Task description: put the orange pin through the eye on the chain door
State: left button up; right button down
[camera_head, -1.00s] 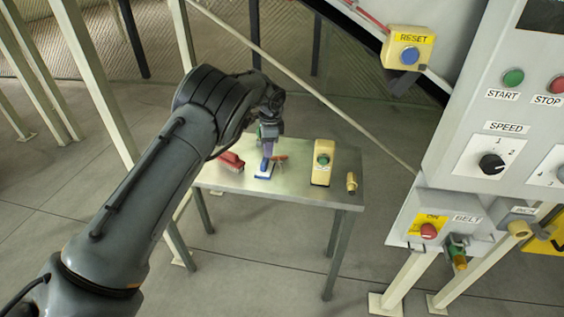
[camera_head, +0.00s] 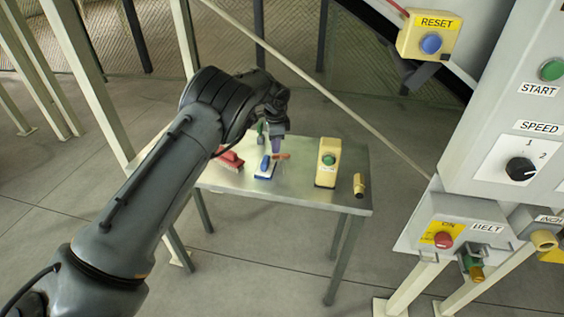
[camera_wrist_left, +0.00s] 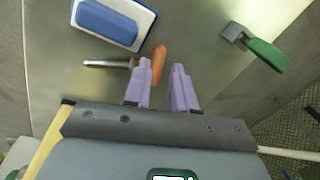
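The orange pin lies on the metal table, its orange handle (camera_wrist_left: 158,62) beside the left fingertip in the left wrist view and its metal shaft pointing left. In the head view its orange part (camera_head: 283,156) shows just below the fingers. My left gripper (camera_wrist_left: 161,68) has purple fingers, apart with nothing held between them. In the head view the left gripper (camera_head: 277,150) is over the table's back half. Whether a finger touches the handle cannot be told. My right gripper is not in view. I cannot make out the chain door or its eye.
On the table (camera_head: 300,193) are a blue and white block (camera_head: 264,168), a red brush (camera_head: 229,161), a yellow box with a green button (camera_head: 328,162) and a brass piece (camera_head: 359,186). A green-handled tool (camera_wrist_left: 262,50) lies right of the fingers. A control panel (camera_head: 500,150) stands at right.

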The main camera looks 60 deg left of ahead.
aim_at(274, 156)
pick_arm(q)
jog(key=f, duration=0.1)
jog(key=f+b, duration=0.1)
jog(key=f, duration=0.1)
jog(key=shift+s+a+f, duration=0.15)
jog(key=shift+a+f, duration=0.1)
jog(key=shift+f, duration=0.1)
jog(key=shift+a+f+b, duration=0.1)
jog(key=shift+f+b, duration=0.15)
jog(key=shift+b, duration=0.05)
jog(key=shift+a+f, duration=0.1)
jog(key=shift+a, duration=0.05)
jog(key=shift+d+f, duration=0.1)
jog(key=shift+d, duration=0.15)
grip_shut()
jog(key=shift+r, duration=0.2)
